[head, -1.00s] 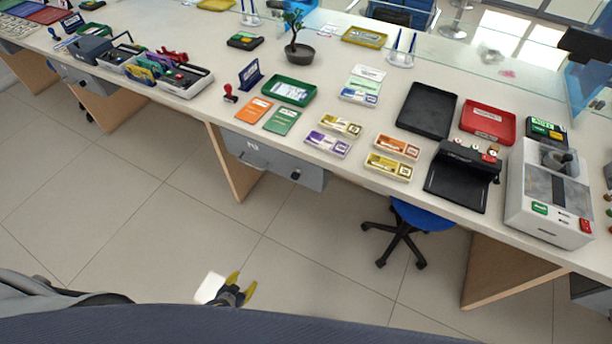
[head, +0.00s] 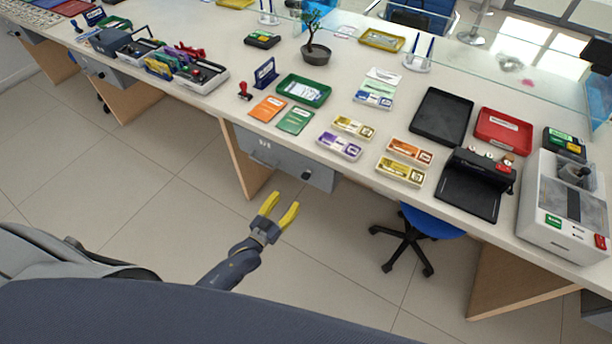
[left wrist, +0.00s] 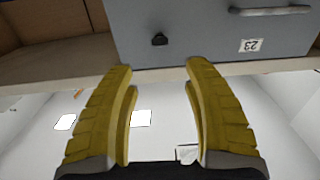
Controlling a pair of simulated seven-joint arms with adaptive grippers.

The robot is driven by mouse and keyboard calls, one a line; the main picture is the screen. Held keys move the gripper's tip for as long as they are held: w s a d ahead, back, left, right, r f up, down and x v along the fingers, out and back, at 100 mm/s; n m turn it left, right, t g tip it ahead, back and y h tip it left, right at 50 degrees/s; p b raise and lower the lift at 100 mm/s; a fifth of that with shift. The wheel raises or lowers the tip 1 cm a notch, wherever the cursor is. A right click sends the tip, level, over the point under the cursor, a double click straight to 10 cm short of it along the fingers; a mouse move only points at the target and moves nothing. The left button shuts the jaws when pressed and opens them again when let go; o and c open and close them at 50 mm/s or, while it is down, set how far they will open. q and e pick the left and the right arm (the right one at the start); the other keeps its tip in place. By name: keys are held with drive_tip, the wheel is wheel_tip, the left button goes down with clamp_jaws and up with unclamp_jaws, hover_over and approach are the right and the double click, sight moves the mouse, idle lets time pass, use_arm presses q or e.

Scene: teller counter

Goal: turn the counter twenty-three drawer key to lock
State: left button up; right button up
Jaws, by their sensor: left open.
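The grey counter drawer (head: 283,160) hangs under the front of the counter. In the left wrist view the drawer front (left wrist: 205,32) appears upside down, with its 23 label (left wrist: 250,45) and bar handle (left wrist: 270,11). The small dark key (head: 306,174) sits at the right part of the drawer front; it also shows in the left wrist view (left wrist: 159,39). My left gripper (head: 284,201) has yellow fingers, open and empty, below and in front of the drawer. In the left wrist view the key lies beyond the gap between its fingertips (left wrist: 159,68). My right gripper is not in view.
The white counter top (head: 330,180) holds trays, cards, a card reader and a boxy machine (head: 565,205). A wooden support panel (head: 252,170) stands left of the drawer. A blue chair (head: 430,220) is under the counter at right. The floor in front is clear.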

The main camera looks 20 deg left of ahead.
sight(306, 176)
use_arm(q)
drive_tip(key=x, duration=1.3)
clamp_jaws()
idle(0.5)
